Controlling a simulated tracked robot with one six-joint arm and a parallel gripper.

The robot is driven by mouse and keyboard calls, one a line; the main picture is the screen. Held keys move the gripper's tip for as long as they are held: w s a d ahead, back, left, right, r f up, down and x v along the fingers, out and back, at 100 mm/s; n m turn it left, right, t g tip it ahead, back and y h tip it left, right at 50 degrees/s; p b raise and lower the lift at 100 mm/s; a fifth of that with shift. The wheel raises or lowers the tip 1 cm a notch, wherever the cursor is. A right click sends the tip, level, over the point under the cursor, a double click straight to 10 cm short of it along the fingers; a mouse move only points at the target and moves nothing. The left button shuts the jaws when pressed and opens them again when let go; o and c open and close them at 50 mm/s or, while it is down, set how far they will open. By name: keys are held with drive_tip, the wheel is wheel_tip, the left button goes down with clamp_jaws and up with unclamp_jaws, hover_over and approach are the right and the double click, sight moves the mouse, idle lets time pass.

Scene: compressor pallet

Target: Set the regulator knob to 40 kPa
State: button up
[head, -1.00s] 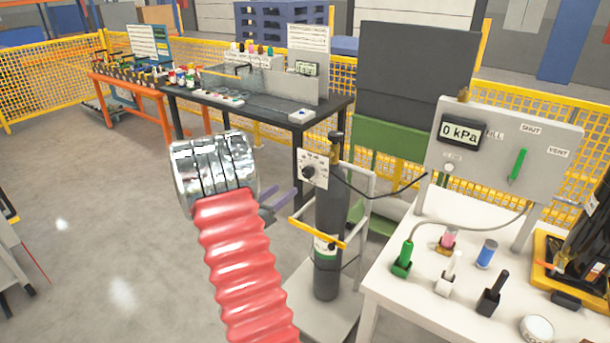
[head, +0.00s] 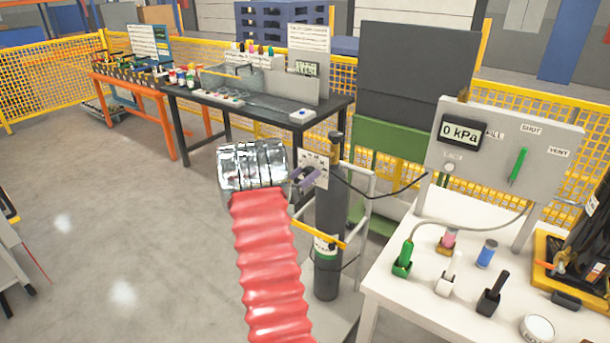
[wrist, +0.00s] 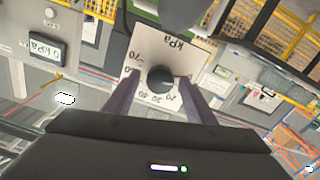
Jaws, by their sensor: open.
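The regulator knob (wrist: 160,79) is round and black, on a white dial plate (wrist: 150,52) marked kPa, with numbers around it. The picture is upside down there, and I cannot read the knob's pointer. In the head view the plate (head: 318,160) is fixed to a dark gas cylinder (head: 328,212), and my gripper hides the knob. My gripper (head: 305,177) is right in front of the plate. In the wrist view its two fingers (wrist: 160,82) are open, one on each side of the knob; contact cannot be told.
A panel display (head: 461,131) reads 0 kPa. A black hose (head: 385,193) runs from the cylinder to the panel (head: 535,165). A yellow bar (head: 318,234) crosses the cylinder's front. A white table (head: 400,305) with several small items stands to the right. The floor at left is open.

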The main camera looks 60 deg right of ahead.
drive_tip(key=c, duration=1)
drive_tip(key=shift+d, duration=0.15)
drive_tip(key=shift+c, duration=0.2)
